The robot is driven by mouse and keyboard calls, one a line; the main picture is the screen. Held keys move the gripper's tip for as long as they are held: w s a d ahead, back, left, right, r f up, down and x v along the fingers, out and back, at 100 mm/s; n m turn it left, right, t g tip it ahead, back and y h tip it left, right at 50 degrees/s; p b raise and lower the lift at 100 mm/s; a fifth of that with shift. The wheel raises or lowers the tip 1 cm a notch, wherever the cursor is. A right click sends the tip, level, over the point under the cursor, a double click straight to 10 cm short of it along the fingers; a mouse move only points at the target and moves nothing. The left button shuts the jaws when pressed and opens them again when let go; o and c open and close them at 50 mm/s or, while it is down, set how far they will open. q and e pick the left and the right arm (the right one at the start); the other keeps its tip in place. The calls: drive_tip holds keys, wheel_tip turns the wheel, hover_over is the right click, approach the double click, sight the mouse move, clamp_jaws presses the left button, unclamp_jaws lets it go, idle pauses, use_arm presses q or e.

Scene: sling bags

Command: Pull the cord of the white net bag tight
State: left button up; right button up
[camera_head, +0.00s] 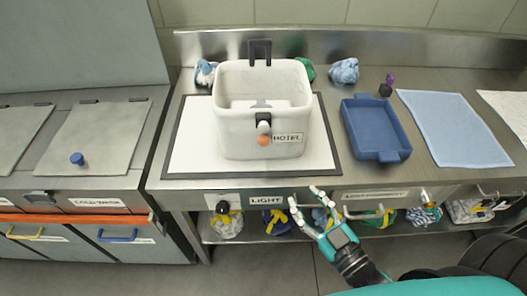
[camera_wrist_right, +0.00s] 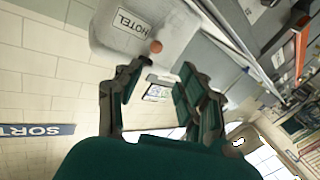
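The white bag (camera_head: 245,135) stands upright with a wide open mouth on a white, dark-edged mat (camera_head: 190,150). Its front has a HOTEL label, a dark cord lock (camera_head: 264,122) and an orange bead (camera_head: 264,140). I cannot make out the cord's full run. In the right wrist view the bag (camera_wrist_right: 170,45) is tilted at the top, with the orange bead (camera_wrist_right: 156,46) showing. My right gripper (camera_head: 306,197) is open and empty, in front of the counter edge, below and right of the bag, apart from it. Its spread fingers also show in the right wrist view (camera_wrist_right: 155,82). My left gripper is out of view.
A blue tray (camera_head: 390,157), a light blue cloth (camera_head: 455,130) and crumpled cloths (camera_head: 344,71) lie on the steel counter. A dark upright bracket (camera_head: 260,50) rises behind the bag. Several coloured bundles (camera_head: 226,224) sit on the shelf below. Lidded bins (camera_head: 85,140) stand left.

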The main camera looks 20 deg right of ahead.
drive_tip(key=r, duration=0.1)
drive_tip(key=p, duration=0.4)
approach(266, 145)
drive_tip(key=w, duration=0.3)
drive_tip(key=w+a, duration=0.1)
drive_tip(key=w, duration=0.5)
drive_tip(key=shift+w+a+f, duration=0.1)
drive_tip(key=shift+w+a, duration=0.1)
drive_tip(key=shift+a, duration=0.15)
clamp_jaws()
